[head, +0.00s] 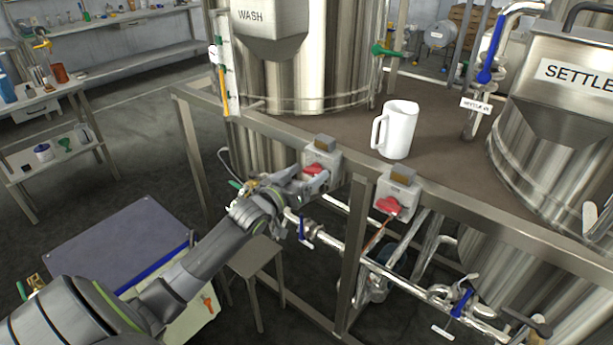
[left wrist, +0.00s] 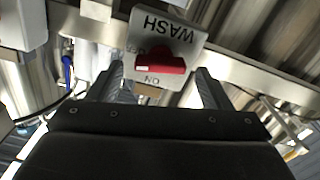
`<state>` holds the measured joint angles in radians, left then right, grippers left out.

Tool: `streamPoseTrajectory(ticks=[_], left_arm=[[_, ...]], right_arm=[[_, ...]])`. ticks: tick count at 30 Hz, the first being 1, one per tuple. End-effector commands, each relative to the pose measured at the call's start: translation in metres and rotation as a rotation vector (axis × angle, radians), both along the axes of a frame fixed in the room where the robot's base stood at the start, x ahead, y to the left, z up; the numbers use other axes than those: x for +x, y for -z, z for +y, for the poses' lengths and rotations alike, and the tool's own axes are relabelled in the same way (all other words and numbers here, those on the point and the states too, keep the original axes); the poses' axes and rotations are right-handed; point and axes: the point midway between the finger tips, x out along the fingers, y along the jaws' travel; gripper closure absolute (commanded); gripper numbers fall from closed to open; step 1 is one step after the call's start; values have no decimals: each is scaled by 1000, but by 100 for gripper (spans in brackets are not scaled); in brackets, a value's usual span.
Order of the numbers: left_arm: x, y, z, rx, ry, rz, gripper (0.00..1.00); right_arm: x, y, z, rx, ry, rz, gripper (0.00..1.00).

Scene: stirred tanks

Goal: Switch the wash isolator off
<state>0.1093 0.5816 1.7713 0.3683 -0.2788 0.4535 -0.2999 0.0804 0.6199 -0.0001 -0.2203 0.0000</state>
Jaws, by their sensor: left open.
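The wash isolator (head: 326,157) is a grey box with a red knob (head: 315,169) on the front rail of the tank stand. In the left wrist view its WASH plate (left wrist: 148,32) appears upside down. The red knob (left wrist: 160,66) lies crosswise there, with ON on the side nearer my gripper and a partly hidden word at its left. My left gripper (head: 312,183) is open at the isolator. Its fingers stand on either side of the knob in the wrist view (left wrist: 160,78); I cannot tell whether they touch it. My right gripper is not in view.
A second similar isolator (head: 397,190) with a red knob sits to the right on the same rail. A white jug (head: 398,130) stands on the deck behind. Pipes with blue-handled valves (head: 461,302) run below. A stool (head: 256,256) stands under my left arm.

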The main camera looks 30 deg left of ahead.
Motion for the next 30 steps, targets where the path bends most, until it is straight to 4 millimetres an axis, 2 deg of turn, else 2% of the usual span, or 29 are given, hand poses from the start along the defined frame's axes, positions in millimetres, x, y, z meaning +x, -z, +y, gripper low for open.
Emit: streamPoseTrajectory(ticks=[11,21,26,30], left_arm=[[5,0,0,1,0,1,27],[4,0,0,1,0,0,72],[4,1,-1,38,0,-3,72],[5,1,-1,147,2,-12,72]], right_arm=[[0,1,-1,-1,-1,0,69],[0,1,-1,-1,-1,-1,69],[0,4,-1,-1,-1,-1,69],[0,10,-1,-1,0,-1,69]])
